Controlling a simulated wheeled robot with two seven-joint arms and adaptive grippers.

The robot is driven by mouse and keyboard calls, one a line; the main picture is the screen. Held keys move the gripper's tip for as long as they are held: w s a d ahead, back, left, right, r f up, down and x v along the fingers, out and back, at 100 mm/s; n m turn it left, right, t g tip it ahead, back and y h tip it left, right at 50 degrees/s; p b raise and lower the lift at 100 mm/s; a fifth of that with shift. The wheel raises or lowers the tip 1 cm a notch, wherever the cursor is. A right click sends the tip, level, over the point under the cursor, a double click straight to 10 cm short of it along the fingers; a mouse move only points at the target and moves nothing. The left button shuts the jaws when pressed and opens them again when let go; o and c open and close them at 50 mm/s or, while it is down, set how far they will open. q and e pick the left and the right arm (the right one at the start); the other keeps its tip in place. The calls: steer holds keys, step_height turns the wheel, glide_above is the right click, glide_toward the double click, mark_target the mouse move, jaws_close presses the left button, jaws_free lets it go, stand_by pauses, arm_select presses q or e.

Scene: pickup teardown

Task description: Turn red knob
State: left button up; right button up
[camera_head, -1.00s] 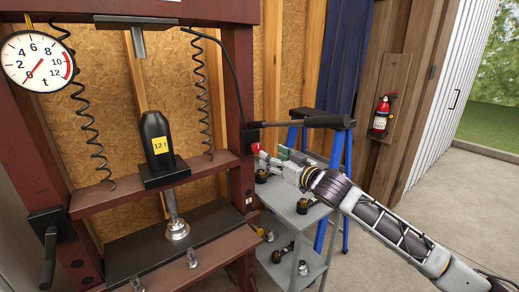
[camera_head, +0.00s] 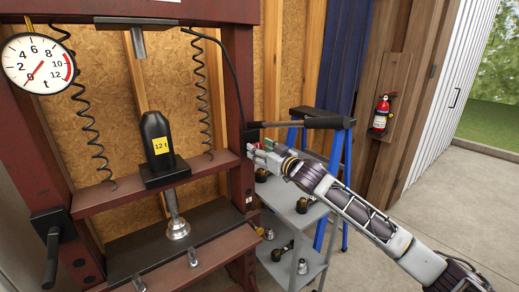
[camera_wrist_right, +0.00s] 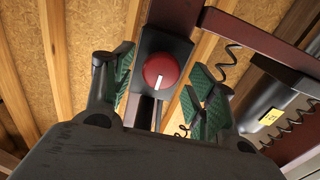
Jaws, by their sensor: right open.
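The red knob (camera_wrist_right: 161,71) is round with a white line on its face. In the right wrist view it sits on a dark plate on the press frame, centred between my open fingers. My right gripper (camera_wrist_right: 159,85) has green pads, one on each side of the knob, with a gap to each. In the head view my right gripper (camera_head: 256,152) is at the press's right post and hides most of the knob. I cannot tell how deep the knob lies between the pads. My left gripper is not in view.
The dark red press frame (camera_head: 240,70) carries a black 12 t jack (camera_head: 157,140) and a round gauge (camera_head: 38,62). A black pump handle (camera_head: 300,123) sticks out just above my right gripper. A grey cart (camera_head: 300,215) with parts stands below my arm.

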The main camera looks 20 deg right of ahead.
steer(key=shift+w+a, duration=0.15)
steer(key=shift+w, duration=0.25)
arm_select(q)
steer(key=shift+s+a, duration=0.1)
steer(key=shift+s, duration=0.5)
arm_select(e)
steer(key=c, duration=1)
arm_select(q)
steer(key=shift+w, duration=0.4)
